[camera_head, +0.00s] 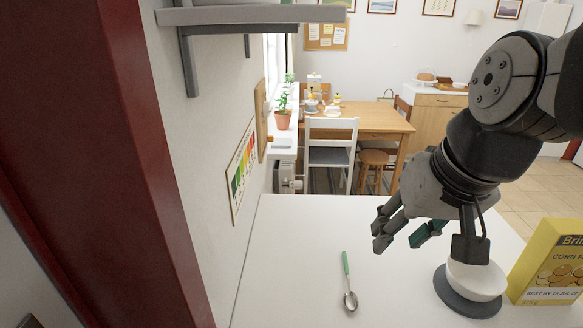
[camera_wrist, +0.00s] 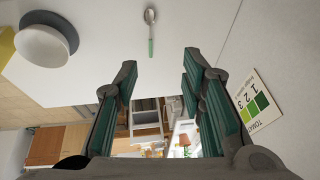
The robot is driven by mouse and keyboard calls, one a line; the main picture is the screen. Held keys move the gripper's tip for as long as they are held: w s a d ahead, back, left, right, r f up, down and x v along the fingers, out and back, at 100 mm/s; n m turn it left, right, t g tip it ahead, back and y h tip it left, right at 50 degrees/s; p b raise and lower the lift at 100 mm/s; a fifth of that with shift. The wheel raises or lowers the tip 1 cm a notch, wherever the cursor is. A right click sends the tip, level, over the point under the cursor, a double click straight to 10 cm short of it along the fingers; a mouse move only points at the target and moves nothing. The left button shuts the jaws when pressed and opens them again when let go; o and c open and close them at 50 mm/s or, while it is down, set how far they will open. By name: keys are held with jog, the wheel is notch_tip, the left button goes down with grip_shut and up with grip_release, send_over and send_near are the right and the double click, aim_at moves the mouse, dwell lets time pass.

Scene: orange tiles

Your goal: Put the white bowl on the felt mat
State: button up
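The white bowl (camera_head: 478,284) sits upright on the round dark grey felt mat (camera_head: 462,304), at the right of the white table. The bowl (camera_wrist: 42,46) and the mat (camera_wrist: 68,28) also show at the upper left of the wrist view. My gripper (camera_head: 424,242) is above the table, its fingers spread wide. In the head view one dark finger overlaps the bowl's back rim. In the wrist view my gripper (camera_wrist: 160,62) is open with nothing between its green-padded fingers, and the bowl is outside them, to the left.
A spoon with a green handle (camera_head: 347,281) lies left of the mat. A yellow cereal box (camera_head: 548,265) stands close to the right of the bowl. The table's left and middle are mostly clear. A wall with a coloured chart (camera_head: 242,168) borders the left side.

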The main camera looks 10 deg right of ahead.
jog(key=s+a+n, duration=0.1)
jog(key=s+a+r+n, duration=0.1)
jog(key=s+a+n+t, duration=0.1)
jog(key=shift+r, duration=0.3)
